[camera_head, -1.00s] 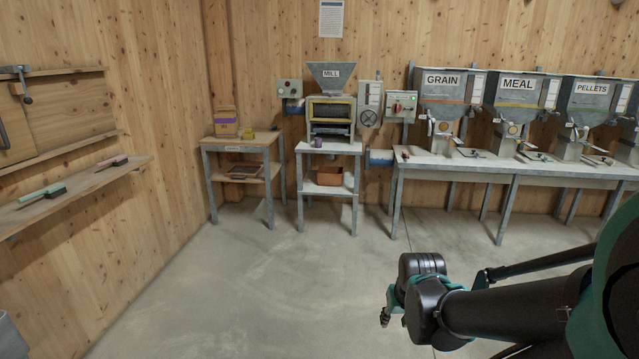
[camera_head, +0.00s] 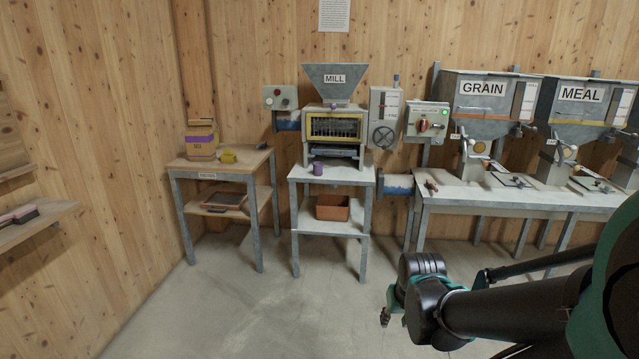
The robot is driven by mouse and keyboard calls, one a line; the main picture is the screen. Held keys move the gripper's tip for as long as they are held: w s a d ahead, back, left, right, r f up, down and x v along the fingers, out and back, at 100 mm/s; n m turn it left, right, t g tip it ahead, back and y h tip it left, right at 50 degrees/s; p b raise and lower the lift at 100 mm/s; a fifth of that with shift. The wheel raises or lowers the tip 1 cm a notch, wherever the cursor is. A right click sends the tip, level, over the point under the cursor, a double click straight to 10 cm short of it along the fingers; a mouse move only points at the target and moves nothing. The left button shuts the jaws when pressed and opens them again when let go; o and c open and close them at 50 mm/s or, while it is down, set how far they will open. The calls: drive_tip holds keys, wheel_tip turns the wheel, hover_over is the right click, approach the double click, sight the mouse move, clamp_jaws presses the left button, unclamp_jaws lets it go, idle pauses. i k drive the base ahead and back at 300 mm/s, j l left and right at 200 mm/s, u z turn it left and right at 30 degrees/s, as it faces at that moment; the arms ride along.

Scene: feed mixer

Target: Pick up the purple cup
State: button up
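The small purple cup (camera_head: 318,168) stands upright on the left front of the grey mill table (camera_head: 334,175), below the mill (camera_head: 335,127). My gripper (camera_head: 385,317) shows only as a small part at the lower left end of my arm, in front of and below the mill table, well apart from the cup. Its fingers are too small and too hidden by the arm to tell whether they are open or shut.
A wooden side table (camera_head: 222,167) with a yellow cup (camera_head: 228,156) and a box (camera_head: 201,143) stands left of the mill. An orange-brown bin (camera_head: 332,208) is on the mill table's lower shelf. A long bench (camera_head: 500,198) runs right. The concrete floor ahead is clear.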

sight(318, 166)
drive_tip(key=i+u, duration=0.1)
drive_tip(key=i, duration=0.45)
drive_tip(key=i+l+u, duration=0.15)
drive_tip(key=i, duration=0.35)
drive_tip(key=i+j+z, duration=0.25)
drive_tip(key=i+j, duration=0.05)
drive_tip(key=i, duration=0.1)
